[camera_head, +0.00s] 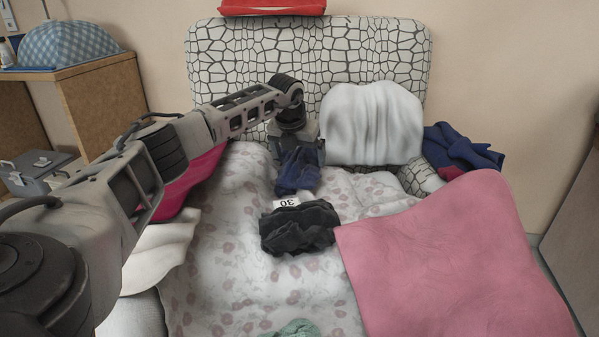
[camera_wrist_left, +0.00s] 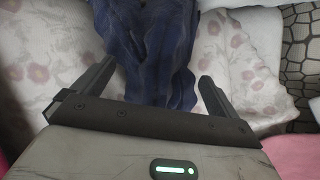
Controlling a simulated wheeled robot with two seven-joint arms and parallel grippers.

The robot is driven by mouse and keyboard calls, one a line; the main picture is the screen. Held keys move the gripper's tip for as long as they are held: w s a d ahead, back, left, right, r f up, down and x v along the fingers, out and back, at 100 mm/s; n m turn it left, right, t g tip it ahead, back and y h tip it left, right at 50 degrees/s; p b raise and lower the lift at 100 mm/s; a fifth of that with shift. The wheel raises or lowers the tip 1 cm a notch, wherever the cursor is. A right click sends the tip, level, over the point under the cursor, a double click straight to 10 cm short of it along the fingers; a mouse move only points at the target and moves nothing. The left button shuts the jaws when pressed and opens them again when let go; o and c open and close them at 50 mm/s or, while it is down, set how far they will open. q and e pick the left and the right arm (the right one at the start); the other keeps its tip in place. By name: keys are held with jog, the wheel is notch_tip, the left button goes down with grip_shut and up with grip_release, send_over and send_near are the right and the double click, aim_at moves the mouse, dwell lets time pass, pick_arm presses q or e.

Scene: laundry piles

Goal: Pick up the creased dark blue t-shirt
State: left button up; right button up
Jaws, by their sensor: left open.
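A creased dark blue cloth, likely the t-shirt (camera_head: 298,174), lies bunched on the flowered bedspread near the middle of the bed. My left gripper (camera_head: 297,152) is directly over its far part and hides some of it. In the left wrist view the dark blue cloth (camera_wrist_left: 158,50) runs between the two spread fingers of the left gripper (camera_wrist_left: 157,75). The jaws are open, one finger on each side; I cannot tell whether they touch the cloth. My right gripper is out of view.
A black garment (camera_head: 297,232) with a white number patch lies just nearer. A pink cloth (camera_head: 450,265) covers the right side. A white cushion (camera_head: 372,125) leans against the patterned backrest (camera_head: 310,50). Another dark blue garment (camera_head: 462,150) hangs at the right. Flowered bedspread (camera_head: 222,265) is bare at left.

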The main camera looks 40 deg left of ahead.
pick_arm(q)
jog(key=b+x, duration=0.1)
jog(key=x, duration=0.3)
jog(key=shift+a+f+b, duration=0.1)
jog(key=shift+f+b, duration=0.05)
jog(key=shift+b, duration=0.15)
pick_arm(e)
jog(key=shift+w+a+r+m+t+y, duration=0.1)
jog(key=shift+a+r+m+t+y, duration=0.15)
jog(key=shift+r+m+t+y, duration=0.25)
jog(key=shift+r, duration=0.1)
pick_arm(q)
jog(key=c, duration=1.1)
jog(key=shift+c, duration=0.2)
